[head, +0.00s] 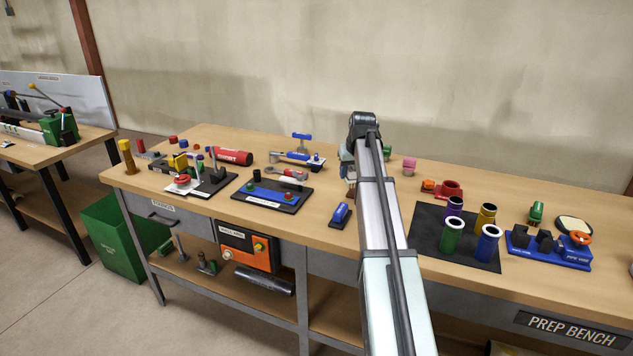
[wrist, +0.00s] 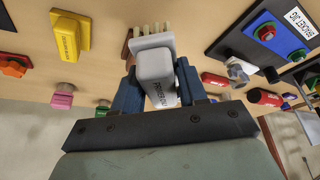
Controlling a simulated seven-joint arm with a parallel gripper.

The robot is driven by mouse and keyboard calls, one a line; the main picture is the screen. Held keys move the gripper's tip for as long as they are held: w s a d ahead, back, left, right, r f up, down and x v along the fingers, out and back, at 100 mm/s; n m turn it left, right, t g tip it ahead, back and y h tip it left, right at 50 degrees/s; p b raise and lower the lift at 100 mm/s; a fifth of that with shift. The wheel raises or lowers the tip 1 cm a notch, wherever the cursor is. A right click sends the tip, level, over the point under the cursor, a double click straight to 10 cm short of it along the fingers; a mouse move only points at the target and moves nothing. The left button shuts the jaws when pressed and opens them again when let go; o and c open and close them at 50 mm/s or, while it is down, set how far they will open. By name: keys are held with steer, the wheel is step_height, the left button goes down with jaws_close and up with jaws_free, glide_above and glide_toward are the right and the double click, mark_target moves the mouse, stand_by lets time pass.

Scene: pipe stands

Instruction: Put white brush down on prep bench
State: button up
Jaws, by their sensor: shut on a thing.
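The white brush (wrist: 157,68) is between the two blue fingers of my gripper (wrist: 158,84) in the wrist view. The fingers are shut on its pale block-shaped body, which carries dark lettering. Tan bristles show at its far end.
A dark mat (head: 428,248) with several coloured tubes lies right of my arm. A blue pipe vise (head: 548,250) stands farther right. Bare wood shows between these things.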

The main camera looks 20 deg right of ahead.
steer(key=s+d+r+m+h, duration=0.1)
steer(key=s+d+m, duration=0.1)
steer(key=s+d, duration=1)
steer(key=s+d+r+m+g+h, duration=0.1)
steer(key=s+d+r+m, duration=0.15)
steer(key=s+d, duration=0.9)
steer(key=s+d+m, duration=0.2)
steer(key=s+d, duration=0.4)
steer(key=d, duration=1.1)
steer(key=s+d+r+m, duration=0.1)
steer(key=s+d, duration=0.3)
steer(key=s, duration=0.4)
steer(key=s+d+r+m+g+h, duration=0.1)
steer(key=s+d, duration=0.3)
steer(key=s, duration=0.3)
steer(key=s+d+r+m, duration=0.15)
steer(key=s+d, duration=0.25)
steer(key=s, duration=0.4)
steer(key=s+a+f, duration=0.2)
steer(key=s+f, duration=0.7)
steer(key=s, duration=0.2)
steer(key=shift+s+a, duration=0.2)
steer(key=shift+s, duration=0.05)
steer(key=shift+f, duration=0.15)
steer(key=shift+f, duration=3.65)
